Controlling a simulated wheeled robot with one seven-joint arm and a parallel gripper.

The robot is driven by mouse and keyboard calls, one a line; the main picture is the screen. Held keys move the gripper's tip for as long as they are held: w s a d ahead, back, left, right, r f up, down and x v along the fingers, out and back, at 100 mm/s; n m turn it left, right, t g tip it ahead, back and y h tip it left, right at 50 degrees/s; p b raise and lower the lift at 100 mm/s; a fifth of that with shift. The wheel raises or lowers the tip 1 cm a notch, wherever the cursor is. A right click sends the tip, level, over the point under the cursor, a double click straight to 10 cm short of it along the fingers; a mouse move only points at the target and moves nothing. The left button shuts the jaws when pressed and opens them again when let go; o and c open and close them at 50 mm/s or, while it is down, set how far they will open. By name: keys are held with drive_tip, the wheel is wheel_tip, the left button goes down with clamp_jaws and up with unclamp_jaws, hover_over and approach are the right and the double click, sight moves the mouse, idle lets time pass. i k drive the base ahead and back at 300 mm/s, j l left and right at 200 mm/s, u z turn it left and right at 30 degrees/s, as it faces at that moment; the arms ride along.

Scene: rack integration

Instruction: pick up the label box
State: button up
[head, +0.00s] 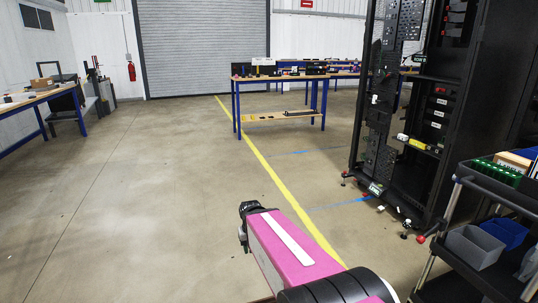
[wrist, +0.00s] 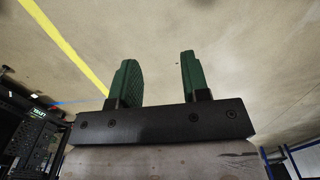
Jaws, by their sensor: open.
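I cannot make out for certain which thing is the label box. A small brown box (head: 41,83) sits on the workbench at the far left of the head view. Another tan box (head: 513,160) stands on the cart's top at the right. My gripper (wrist: 158,68) shows in the wrist view with its two green fingers apart and nothing between them. In the head view my pink arm reaches forward over the floor, well away from both boxes; the fingers are not clear there.
A tall black rack (head: 437,150) and a black cart (head: 477,178) with grey and blue bins stand at the right. A blue-legged table (head: 280,115) stands ahead. A wooden-topped workbench (head: 30,98) is at the left. The floor (head: 130,190) left of the yellow line is clear.

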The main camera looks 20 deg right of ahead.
sight(513, 161)
drive_tip(key=i+z, duration=0.25)
drive_tip(key=z, duration=0.25)
drive_tip(key=i+z, duration=0.3)
drive_tip(key=z, duration=0.2)
drive_tip(key=i+j+z, duration=0.1)
drive_tip(key=i+z, duration=0.15)
drive_tip(key=z, duration=0.25)
drive_tip(key=i+j+z, duration=0.2)
drive_tip(key=z, duration=0.3)
